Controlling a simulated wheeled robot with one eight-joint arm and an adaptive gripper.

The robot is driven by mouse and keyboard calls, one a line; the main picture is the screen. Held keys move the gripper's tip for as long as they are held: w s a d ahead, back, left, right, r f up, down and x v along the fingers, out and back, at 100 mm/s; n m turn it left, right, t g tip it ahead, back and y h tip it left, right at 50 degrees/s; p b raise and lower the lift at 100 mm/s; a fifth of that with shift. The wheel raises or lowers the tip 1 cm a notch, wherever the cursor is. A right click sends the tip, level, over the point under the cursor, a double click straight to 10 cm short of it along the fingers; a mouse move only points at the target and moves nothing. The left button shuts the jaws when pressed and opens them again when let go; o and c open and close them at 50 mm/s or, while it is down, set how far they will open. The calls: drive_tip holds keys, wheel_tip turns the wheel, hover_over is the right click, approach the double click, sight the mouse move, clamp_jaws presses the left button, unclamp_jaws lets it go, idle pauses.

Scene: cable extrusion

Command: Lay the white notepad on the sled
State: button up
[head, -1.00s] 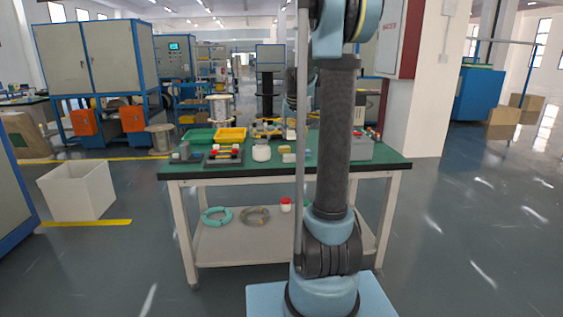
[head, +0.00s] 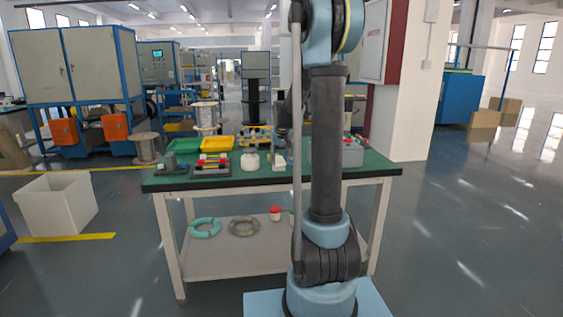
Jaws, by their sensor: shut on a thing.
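My gripper (head: 281,116) shows only in part, as a small dark shape left of my upright arm and above the green-topped table (head: 222,183). It is shut, and the pole and arm cover part of it. The thing in its jaws is too small and hidden to make out. I cannot clearly pick out the white notepad. A pale block (head: 277,160) sits on the table below the gripper.
A white jar (head: 250,161), a yellow tray (head: 217,143) and a green tray (head: 183,145) are on the table. A grey box (head: 352,154) stands at the right. Coils lie on the lower shelf (head: 222,262). A white bin (head: 55,205) stands on the floor at left.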

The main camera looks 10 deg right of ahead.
drive_tip(key=shift+f, duration=0.45)
drive_tip(key=o, duration=1.1)
drive_tip(key=shift+c, duration=0.2)
